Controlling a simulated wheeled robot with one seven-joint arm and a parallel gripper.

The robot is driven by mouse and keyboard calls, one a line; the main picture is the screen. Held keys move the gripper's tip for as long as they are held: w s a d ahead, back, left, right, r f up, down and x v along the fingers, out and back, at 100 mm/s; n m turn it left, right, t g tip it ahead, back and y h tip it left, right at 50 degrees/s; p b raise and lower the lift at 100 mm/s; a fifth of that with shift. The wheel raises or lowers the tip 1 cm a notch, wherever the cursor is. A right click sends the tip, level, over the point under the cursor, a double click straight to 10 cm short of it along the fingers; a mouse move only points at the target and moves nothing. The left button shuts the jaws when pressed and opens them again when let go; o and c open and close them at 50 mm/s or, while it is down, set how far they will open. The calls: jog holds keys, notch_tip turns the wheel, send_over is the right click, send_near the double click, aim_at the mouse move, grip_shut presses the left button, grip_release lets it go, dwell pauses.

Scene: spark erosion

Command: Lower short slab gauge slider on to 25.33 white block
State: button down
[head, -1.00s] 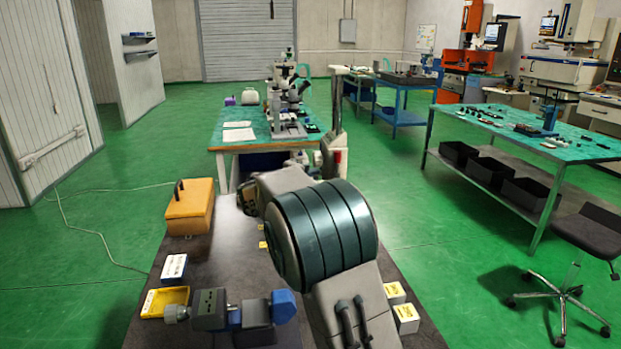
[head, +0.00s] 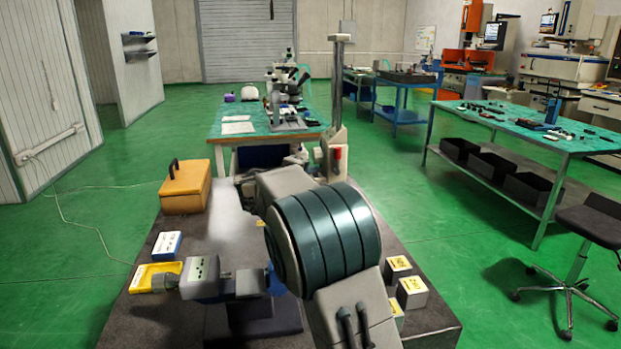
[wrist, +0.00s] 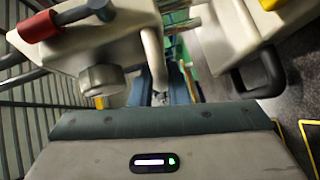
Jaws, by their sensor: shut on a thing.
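The gauge column (head: 338,90) stands upright on the dark table, beyond my arm. Its pale slider, with a red part (head: 338,153), is low on the column; its lower end and the gauge foot are hidden by my arm. In the wrist view the slider body (wrist: 95,55) is close, with a red-tipped knob (wrist: 38,27) at upper left. My gripper (wrist: 165,115) is shut on the slider; its fingertips are not clearly seen. Pale blocks with yellow labels (head: 398,268) stand right of my arm. The labels are too small to read, so I cannot tell which is 25.33.
A yellow case (head: 186,190) with a black handle stands at the table's back left. A blue-white box (head: 167,245), a yellow tray (head: 140,279) and a grey-blue device (head: 205,278) are at front left. A green-topped bench (head: 235,125) is behind.

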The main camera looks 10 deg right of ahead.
jog(key=shift+f, duration=0.7)
jog(key=c, duration=1.5)
grip_release()
jog(key=shift+a, duration=0.1)
jog(key=shift+r, duration=0.2)
jog(key=shift+s+a, duration=0.1)
jog(key=shift+s, duration=0.1)
jog(key=b+v, duration=0.1)
jog(key=v, duration=1.2)
jog(key=shift+s+a+r, duration=0.1)
jog(key=shift+a, duration=0.05)
